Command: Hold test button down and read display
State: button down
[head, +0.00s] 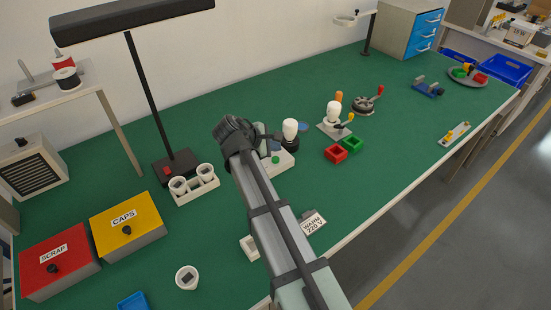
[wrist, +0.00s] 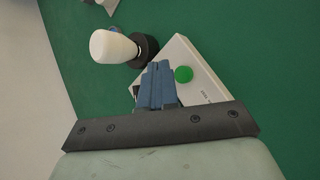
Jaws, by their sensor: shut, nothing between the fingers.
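A white tester box (head: 285,164) stands near the middle of the green table, partly behind my arm. The box shows in the wrist view (wrist: 203,80) with a round green button (wrist: 183,74) on its top; the button also shows in the head view (head: 276,160). My gripper (wrist: 157,68) is shut and empty, its blue-grey fingers over the box just left of the button, apart from it in the picture. Their height above the box is unclear. A dark reddish patch, perhaps the display (wrist: 136,89), shows beside the fingers, mostly hidden; no reading is legible.
A white bulb (wrist: 113,46) in a dark holder stands against or close beside the box. Another white bulb (head: 333,112) stands on a fixture to the right. Red (head: 335,154) and green (head: 352,144) small bins lie nearby.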

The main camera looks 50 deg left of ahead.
aim_at(274, 160)
jog(key=shift+f, duration=0.9)
jog(key=shift+f, duration=0.85)
dwell(2.2)
jog(key=shift+r, duration=0.15)
dwell(1.5)
jog(key=shift+r, duration=0.75)
jog(key=shift+r, duration=2.5)
jog(key=shift+w, duration=0.1)
